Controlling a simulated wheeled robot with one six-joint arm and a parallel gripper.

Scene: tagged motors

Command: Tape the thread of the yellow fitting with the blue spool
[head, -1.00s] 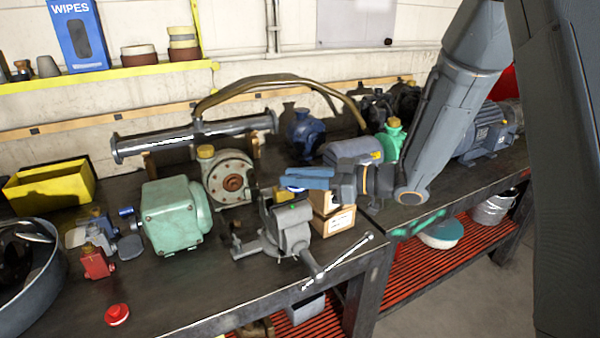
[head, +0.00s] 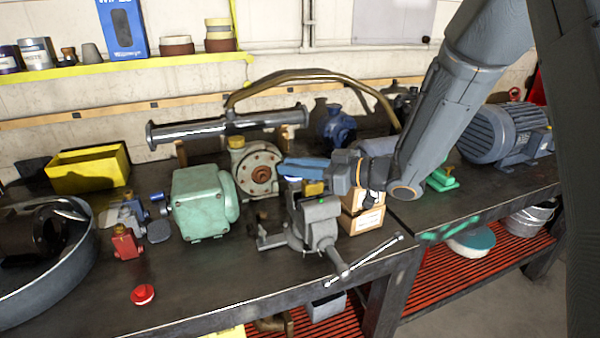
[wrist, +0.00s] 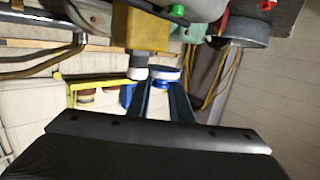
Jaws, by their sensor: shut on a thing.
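The yellow fitting (head: 314,188) sits at the top of the grey vise (head: 318,210) on the bench. In the wrist view the fitting (wrist: 140,28) is a yellow block with a pale threaded end (wrist: 138,69). My gripper (head: 283,169) is at the vise top, its fingers reaching left past the fitting. It is shut on the blue spool (wrist: 165,77), which carries white tape and shows between the fingertips. The spool is close beside the thread; I cannot tell whether they touch. In the head view the spool is mostly hidden below the fingers.
A green motor box (head: 200,203) and round flanged pump (head: 258,174) stand left of the vise. The vise handle (head: 365,260) sticks out in front. A red cap (head: 143,294) lies on the clear front left bench.

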